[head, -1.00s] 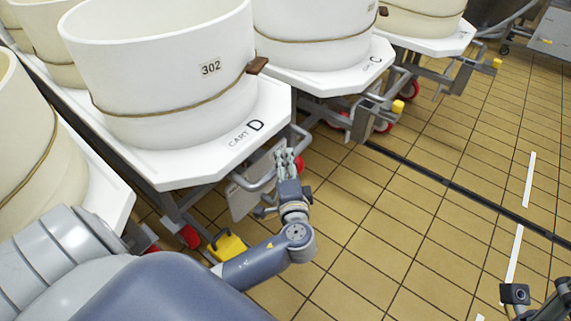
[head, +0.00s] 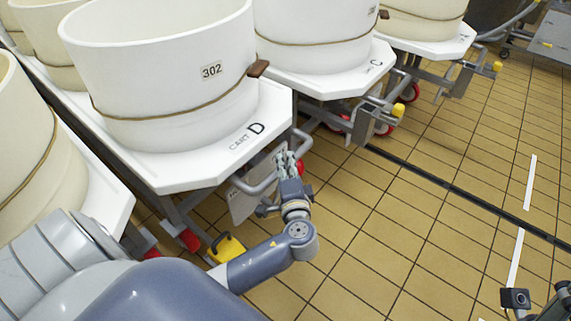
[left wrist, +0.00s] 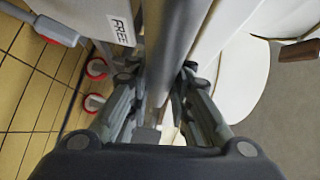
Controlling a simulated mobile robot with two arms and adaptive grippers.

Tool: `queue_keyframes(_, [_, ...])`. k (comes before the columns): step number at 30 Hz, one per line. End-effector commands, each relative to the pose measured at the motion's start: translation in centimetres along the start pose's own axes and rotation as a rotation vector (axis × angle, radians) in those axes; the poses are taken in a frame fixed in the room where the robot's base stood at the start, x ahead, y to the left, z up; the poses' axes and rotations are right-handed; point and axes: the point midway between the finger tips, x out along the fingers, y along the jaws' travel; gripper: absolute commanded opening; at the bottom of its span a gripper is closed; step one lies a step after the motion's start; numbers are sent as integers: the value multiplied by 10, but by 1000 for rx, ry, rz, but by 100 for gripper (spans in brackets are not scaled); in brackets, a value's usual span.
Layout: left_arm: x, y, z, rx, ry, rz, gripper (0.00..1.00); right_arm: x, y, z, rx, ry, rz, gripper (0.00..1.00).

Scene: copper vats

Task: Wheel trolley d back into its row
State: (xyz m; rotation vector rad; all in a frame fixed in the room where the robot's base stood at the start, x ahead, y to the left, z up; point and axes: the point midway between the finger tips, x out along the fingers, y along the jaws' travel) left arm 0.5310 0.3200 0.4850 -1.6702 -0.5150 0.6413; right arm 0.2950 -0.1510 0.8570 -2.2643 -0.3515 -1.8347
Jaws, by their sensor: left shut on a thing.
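Trolley D (head: 276,106) has a white octagonal top marked "CART D" and carries a big cream tub (head: 160,75) labelled 302. A grey handle bar (head: 258,186) sticks out at its front below the top. My left gripper (head: 286,160) is shut on this bar. In the left wrist view the bar (left wrist: 160,60) runs between my two fingers (left wrist: 155,95). Trolley D stands between trolley C on the right and another trolley on the left. My right gripper (head: 540,301) shows only in part at the bottom right corner, and its fingers cannot be judged.
Trolley C (head: 379,70) stands close to the right of D, with another tub trolley (head: 440,42) beyond it. A white-topped trolley (head: 105,195) is at the near left. Tiled floor (head: 410,225) is open to the right, crossed by a dark drain line (head: 440,182) and white dashes (head: 530,182).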

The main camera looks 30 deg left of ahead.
Motion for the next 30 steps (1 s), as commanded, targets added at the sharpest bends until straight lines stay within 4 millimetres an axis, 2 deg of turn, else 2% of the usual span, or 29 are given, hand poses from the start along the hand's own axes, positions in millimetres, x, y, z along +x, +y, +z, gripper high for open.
queue_keyframes(1, [-12,6,-12,-4,20,18,0,3,0,0,0,0,0,40])
queue_keyframes(3, [-19,8,-19,-4,23,19,0,4,0,-1,0,0,0,40])
queue_keyframes(11, [-19,9,-19,-2,22,17,0,3,0,-1,0,0,0,40])
queue_keyframes(12, [-18,9,-18,-2,20,16,24,3,0,-1,0,0,0,40])
queue_keyframes(14, [-17,8,-17,-2,18,14,38,3,0,-1,0,1,0,40])
queue_keyframes(15, [-17,8,-17,-2,17,13,40,3,0,-1,-1,0,0,40])
queue_keyframes(25, [-19,7,-17,-2,17,12,40,3,0,0,-2,0,1,40])
queue_keyframes(30, [-39,8,-17,-4,17,15,40,3,0,-1,-1,0,0,40])
